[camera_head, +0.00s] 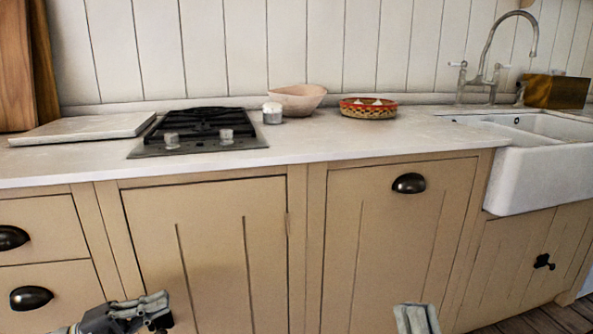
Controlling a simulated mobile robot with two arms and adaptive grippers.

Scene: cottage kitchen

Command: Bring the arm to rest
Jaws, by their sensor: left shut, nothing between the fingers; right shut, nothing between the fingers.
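My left gripper (148,306) shows at the bottom left, low in front of the beige cabinet doors and below the countertop. Its fingers are together with nothing between them. My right gripper (416,319) shows only by its fingertips at the bottom edge, right of the middle. It is shut and empty, and the rest of that arm is out of the picture. Both grippers appear apart from the cabinets.
The pale countertop (300,150) holds a black hob (200,130), a white lidded jar (272,113), a pink bowl (298,97), a patterned basket (368,110) and a flat board (85,130). A white sink (545,175) juts out at right. Dark handles (409,183) stick out from the cabinets.

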